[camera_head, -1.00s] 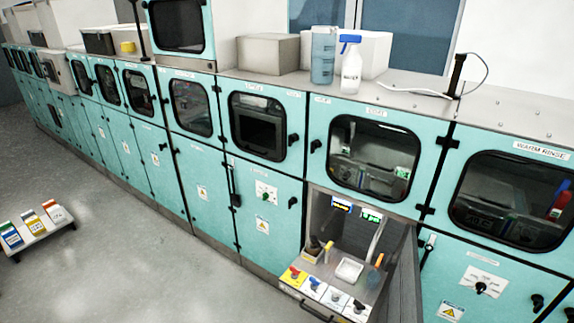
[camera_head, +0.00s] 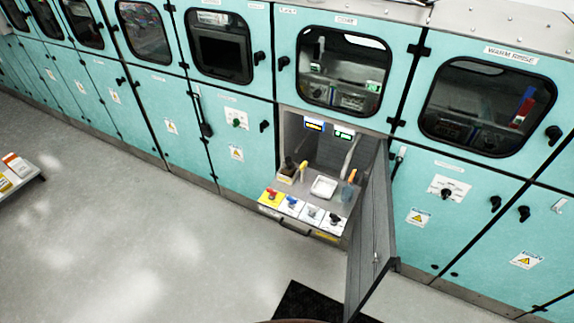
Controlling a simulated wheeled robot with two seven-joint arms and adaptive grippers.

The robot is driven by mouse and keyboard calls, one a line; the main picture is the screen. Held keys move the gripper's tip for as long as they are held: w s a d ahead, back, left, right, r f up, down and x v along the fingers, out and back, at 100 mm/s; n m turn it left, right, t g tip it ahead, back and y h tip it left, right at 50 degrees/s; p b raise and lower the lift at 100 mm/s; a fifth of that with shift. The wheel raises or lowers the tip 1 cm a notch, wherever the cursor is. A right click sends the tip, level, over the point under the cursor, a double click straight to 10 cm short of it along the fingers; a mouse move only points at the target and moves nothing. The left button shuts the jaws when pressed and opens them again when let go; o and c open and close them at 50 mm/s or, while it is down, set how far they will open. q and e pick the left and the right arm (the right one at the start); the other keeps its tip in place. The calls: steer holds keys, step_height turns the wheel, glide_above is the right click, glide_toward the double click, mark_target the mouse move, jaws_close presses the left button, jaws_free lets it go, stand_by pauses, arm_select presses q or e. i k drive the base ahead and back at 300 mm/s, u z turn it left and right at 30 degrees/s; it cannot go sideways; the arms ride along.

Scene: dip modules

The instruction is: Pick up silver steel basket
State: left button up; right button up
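I cannot make out a silver steel basket for certain in this view. An open lower bay (camera_head: 318,150) in the teal cabinet row holds a small white tray (camera_head: 324,187) and a few small tools, one with an orange handle. Behind the round-cornered window (camera_head: 345,70) above the bay are dim grey metallic shapes, too unclear to name. Neither my left nor my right gripper is in view.
A grey door (camera_head: 372,235) stands swung open to the right of the bay. A pull-out shelf with coloured knobs (camera_head: 300,210) juts out below it. A black mat (camera_head: 308,304) lies on the floor. A low white stand (camera_head: 18,178) is at the left. The grey floor (camera_head: 150,240) between is clear.

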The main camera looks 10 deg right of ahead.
mark_target(288, 167)
steer(key=u, duration=1.2)
steer(key=i, duration=2.5)
steer(key=z, duration=2.4)
